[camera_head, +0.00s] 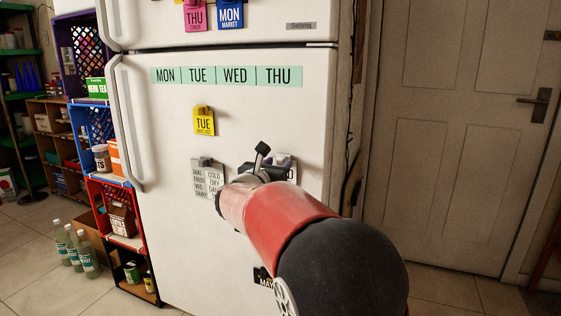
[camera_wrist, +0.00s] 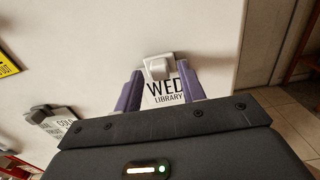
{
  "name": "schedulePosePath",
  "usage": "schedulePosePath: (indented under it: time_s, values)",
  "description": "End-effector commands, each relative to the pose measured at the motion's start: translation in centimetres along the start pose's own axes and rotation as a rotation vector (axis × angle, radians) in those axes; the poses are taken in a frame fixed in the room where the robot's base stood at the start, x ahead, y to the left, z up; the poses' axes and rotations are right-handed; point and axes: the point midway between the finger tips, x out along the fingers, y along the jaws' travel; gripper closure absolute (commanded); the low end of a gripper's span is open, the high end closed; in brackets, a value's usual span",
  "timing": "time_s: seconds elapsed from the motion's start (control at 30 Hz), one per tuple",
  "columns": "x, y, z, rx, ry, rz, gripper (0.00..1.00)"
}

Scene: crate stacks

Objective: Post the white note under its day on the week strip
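The white note (camera_wrist: 165,90) reads "WED LIBRARY" and hangs on the fridge door under a light grey clip (camera_wrist: 158,67). In the head view my arm hides most of it. My gripper (camera_wrist: 160,76) is open, with one purple finger on each side of the note and clip. I cannot tell whether the fingers touch the clip. The green week strip (camera_head: 227,76) reads MON, TUE, WED, THU from left to right, higher on the same door. Bare door shows below its WED cell (camera_head: 235,75).
A yellow TUE note (camera_head: 204,122) hangs below the strip's TUE cell. A grey food list (camera_head: 208,178) is left of my gripper. Pink THU (camera_head: 195,15) and blue MON (camera_head: 230,14) notes are on the upper door. A black-and-yellow note (camera_head: 263,277) hangs low. Crates (camera_head: 118,205) stand left.

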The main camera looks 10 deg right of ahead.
Motion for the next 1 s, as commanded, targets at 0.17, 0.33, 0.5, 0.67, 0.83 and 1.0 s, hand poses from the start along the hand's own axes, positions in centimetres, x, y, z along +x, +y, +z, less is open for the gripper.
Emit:
schedulePosePath:
  time_s: [0.17, 0.33, 0.5, 0.67, 0.83, 1.0]
  values:
    - [0.64, -0.01, 0.03, 0.001, -0.001, 0.0, 0.6]
    - [0.68, 0.0, 0.03, 0.001, -0.001, 0.0, 0.6]
    - [0.66, 0.0, 0.02, 0.001, 0.0, 0.0, 0.66]
    - [0.65, 0.0, 0.01, 0.001, 0.0, 0.0, 0.76]
    - [0.64, 0.01, 0.01, 0.001, 0.0, 0.0, 0.88]
    - [0.61, 0.01, 0.02, 0.001, 0.0, 0.0, 0.94]
